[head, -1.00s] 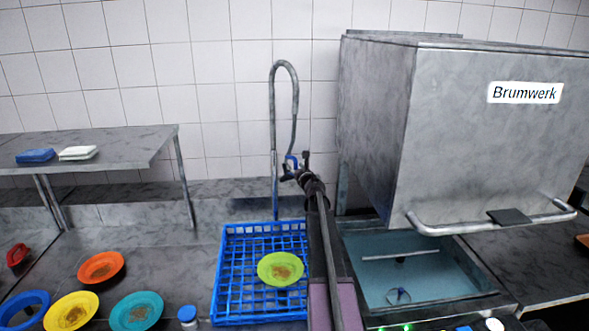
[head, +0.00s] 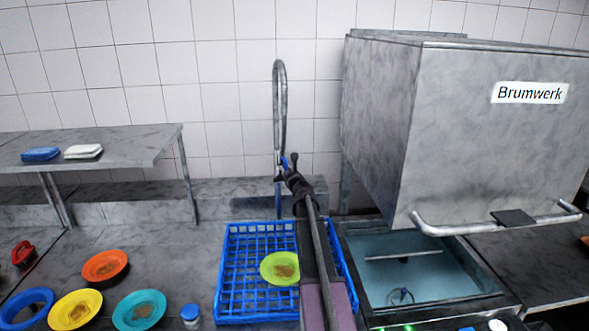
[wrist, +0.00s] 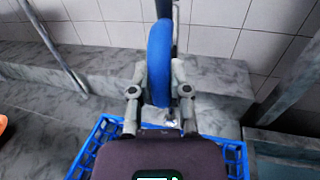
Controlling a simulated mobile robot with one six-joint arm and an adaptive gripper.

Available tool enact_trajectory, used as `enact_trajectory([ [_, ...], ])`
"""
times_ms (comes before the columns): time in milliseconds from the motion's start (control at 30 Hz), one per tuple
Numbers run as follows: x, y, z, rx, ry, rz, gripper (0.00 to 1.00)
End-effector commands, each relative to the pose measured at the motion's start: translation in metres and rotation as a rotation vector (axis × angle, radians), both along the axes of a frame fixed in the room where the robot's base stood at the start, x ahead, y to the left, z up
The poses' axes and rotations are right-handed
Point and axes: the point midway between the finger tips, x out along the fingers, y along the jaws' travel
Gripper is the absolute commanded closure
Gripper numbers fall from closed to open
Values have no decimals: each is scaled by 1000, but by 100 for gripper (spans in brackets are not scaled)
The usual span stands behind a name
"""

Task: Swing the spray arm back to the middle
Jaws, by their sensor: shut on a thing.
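The spray arm (head: 281,92) is a tall grey looped pipe standing against the tiled wall behind the blue rack. A blue grip (wrist: 160,62) hangs at its lower end and fills the middle of the wrist view. My gripper (wrist: 160,88) is shut on this blue grip, with a finger on each side of it. In the head view my gripper (head: 288,170) is at the pipe's lower end, above the back of the rack. My arm hides part of the rack's right side.
A blue rack (head: 232,272) holds a soiled green plate (head: 268,270). An open grey dishwasher hood (head: 480,150) and a water-filled basin (head: 375,275) stand to the right. Orange (head: 92,266), yellow (head: 62,312) and teal (head: 124,315) plates lie left. A shelf (head: 120,150) is at the back left.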

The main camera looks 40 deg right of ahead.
Motion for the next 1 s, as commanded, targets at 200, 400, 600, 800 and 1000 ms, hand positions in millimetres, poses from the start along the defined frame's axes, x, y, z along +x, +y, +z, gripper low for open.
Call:
enact_trajectory([
  [200, 12, 24, 0, -1, 0, 2, 100],
  [400, 13, 25, 0, -2, 1, 1, 100],
  [600, 13, 25, 0, -2, 1, 1, 55],
  [800, 13, 25, 0, -1, 0, 1, 41],
  [1000, 13, 25, 0, -1, 0, 1, 41],
])
